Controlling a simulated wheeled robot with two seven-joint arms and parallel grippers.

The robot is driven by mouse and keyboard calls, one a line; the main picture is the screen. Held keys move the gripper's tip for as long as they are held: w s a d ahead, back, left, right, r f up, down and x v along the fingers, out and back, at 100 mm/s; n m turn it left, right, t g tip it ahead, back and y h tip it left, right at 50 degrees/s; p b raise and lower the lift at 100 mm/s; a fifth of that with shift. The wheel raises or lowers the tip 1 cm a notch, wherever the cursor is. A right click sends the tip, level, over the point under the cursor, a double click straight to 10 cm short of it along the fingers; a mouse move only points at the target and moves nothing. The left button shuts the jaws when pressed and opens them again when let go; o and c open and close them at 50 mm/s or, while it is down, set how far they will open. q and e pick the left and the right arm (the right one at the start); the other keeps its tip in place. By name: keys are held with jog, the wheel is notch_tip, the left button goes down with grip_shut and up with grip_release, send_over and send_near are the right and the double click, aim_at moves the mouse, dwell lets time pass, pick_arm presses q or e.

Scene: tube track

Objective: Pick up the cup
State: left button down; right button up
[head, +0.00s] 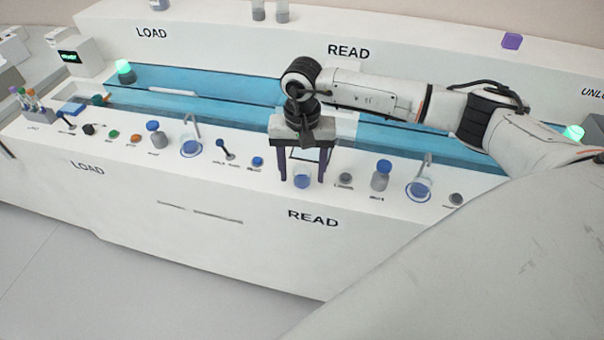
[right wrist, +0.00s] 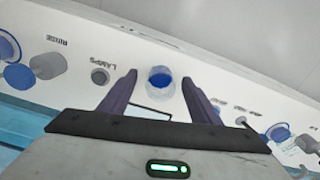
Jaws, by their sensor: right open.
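A small clear cup (head: 302,183) with blue contents stands on the white counter (head: 240,178) above the lower READ label. It also shows in the right wrist view (right wrist: 160,86), in line with the space between the fingertips. My right gripper (head: 302,177) points down over the counter. Its two dark fingers are open and appear on either side of the cup, with a gap on each side. I cannot tell exactly how low the fingertips are against the cup. My left gripper is not in view.
A blue knob (head: 257,162) and a black lever (head: 227,151) stand left. A blue track (head: 220,105) runs behind.

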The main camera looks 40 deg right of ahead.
jog(key=c, duration=1.1)
